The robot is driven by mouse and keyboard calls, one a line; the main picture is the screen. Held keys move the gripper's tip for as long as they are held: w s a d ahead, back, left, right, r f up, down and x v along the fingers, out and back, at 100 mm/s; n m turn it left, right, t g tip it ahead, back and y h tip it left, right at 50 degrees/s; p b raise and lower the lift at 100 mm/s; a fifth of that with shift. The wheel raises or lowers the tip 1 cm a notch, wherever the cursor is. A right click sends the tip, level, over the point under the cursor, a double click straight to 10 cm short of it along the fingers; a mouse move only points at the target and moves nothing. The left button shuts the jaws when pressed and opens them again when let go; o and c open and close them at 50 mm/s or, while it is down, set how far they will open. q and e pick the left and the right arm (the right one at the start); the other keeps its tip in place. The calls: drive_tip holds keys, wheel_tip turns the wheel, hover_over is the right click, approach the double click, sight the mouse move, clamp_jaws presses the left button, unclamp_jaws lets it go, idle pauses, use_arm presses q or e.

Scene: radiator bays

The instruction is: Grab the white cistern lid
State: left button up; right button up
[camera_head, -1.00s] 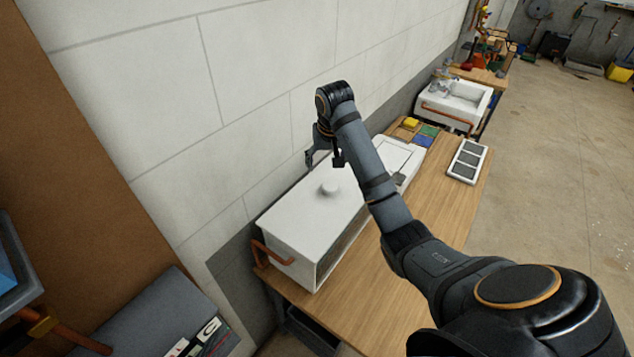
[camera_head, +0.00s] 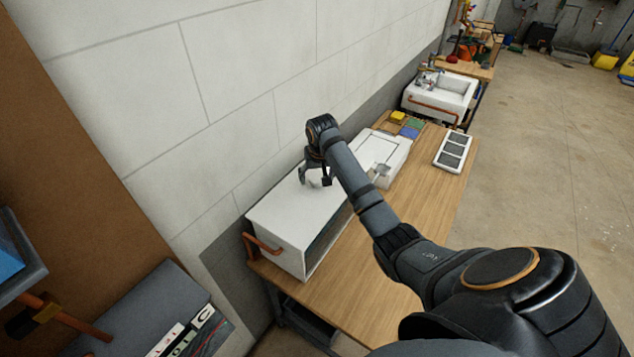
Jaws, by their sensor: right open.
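A long white box (camera_head: 285,248) stands on the wooden bench against the wall, with a flat white top (camera_head: 290,212) that appears to be the cistern lid. The round knob on that top is hidden now behind my right gripper. My right gripper (camera_head: 316,179) is open, pointing down over the far part of the top around where the knob is. I cannot tell whether its fingers touch the knob or the top. My left gripper is not in view.
Behind the box on the bench (camera_head: 350,300) stands a second white box (camera_head: 400,158) with a small lever. A white three-panel frame (camera_head: 453,152) lies near the bench's right edge. A copper pipe (camera_head: 262,245) sticks out at the box's left end. The bench's front right is clear.

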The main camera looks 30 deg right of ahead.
drive_tip(key=shift+w+f, duration=0.15)
drive_tip(key=shift+w, duration=0.05)
drive_tip(key=c, duration=1)
clamp_jaws()
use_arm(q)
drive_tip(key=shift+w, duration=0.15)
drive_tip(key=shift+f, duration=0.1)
